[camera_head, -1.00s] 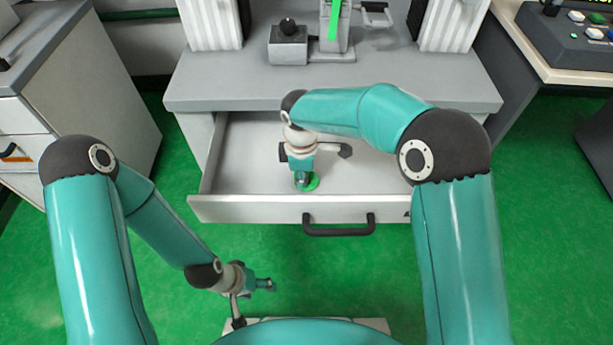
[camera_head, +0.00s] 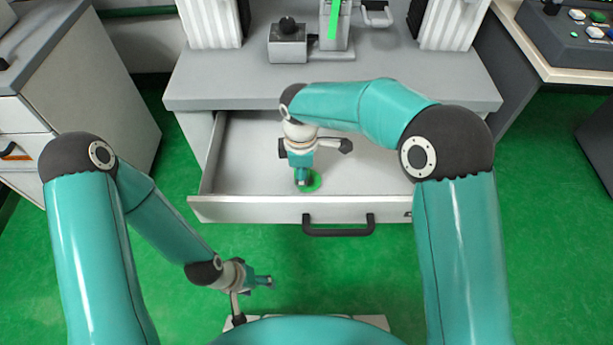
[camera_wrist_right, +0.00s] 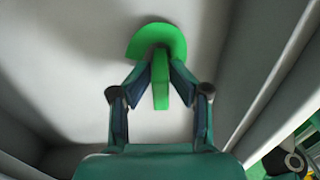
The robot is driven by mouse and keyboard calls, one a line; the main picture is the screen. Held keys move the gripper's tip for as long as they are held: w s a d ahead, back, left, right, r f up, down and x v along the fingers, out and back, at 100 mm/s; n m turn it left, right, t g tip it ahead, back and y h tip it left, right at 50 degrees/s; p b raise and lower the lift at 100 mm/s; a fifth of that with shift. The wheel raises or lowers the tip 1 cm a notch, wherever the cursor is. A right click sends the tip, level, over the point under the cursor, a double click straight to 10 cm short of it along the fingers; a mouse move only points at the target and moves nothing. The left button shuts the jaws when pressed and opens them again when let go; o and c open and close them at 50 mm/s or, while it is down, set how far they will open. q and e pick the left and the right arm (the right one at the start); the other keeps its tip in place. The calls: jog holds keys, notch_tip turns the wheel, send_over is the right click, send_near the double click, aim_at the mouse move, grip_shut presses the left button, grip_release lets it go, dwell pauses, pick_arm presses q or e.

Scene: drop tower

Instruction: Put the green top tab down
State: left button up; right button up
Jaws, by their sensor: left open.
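The green top tab (camera_head: 313,182) is a bright green rounded disc with an upright strip. It is inside the open drawer (camera_head: 250,209), close to its front wall. In the right wrist view, the strip of the green top tab (camera_wrist_right: 160,88) stands between my right fingertips (camera_wrist_right: 160,62), which close in on both its sides. My right gripper (camera_head: 302,180) points down into the drawer. I cannot tell whether the disc touches the drawer floor. My left gripper (camera_head: 266,282) is open and empty, low in front of the drawer.
The drawer has a black handle (camera_head: 338,230) on its front. The grey bench top (camera_head: 220,88) above it carries a block with a black knob (camera_head: 288,42) and a stand with a green strip (camera_head: 334,20). The drawer floor right of my gripper is clear.

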notch_tip(320, 180, up, 11)
jog(key=p, duration=0.2)
jog(key=shift+p, duration=0.35)
